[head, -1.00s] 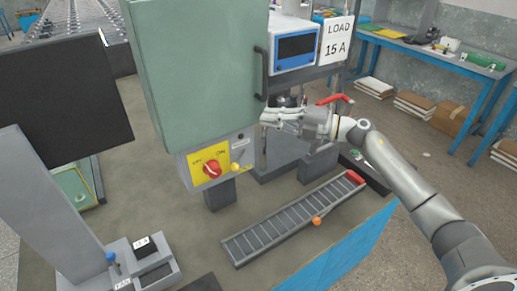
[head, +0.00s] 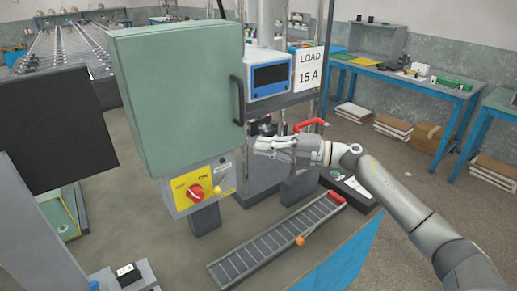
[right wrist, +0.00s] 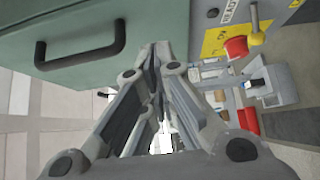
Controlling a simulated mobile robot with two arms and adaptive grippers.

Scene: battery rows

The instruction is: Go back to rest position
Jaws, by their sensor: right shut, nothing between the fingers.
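My right gripper (head: 262,146) is shut and empty in the head view. It is in front of the machine, just right of the green cabinet door (head: 175,95) and below its dark handle (head: 238,100). In the right wrist view the closed fingers (right wrist: 160,60) point toward the green door, with its handle (right wrist: 80,45) at the left. I cannot tell whether the fingertips touch anything. My left gripper is not in view.
A yellow switch panel with a red knob (head: 196,193) sits below the door. A grey slotted rail (head: 275,243) lies on the table's right part. A red lever (head: 310,124) is beyond my right gripper. A dark monitor (head: 65,130) stands at the left.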

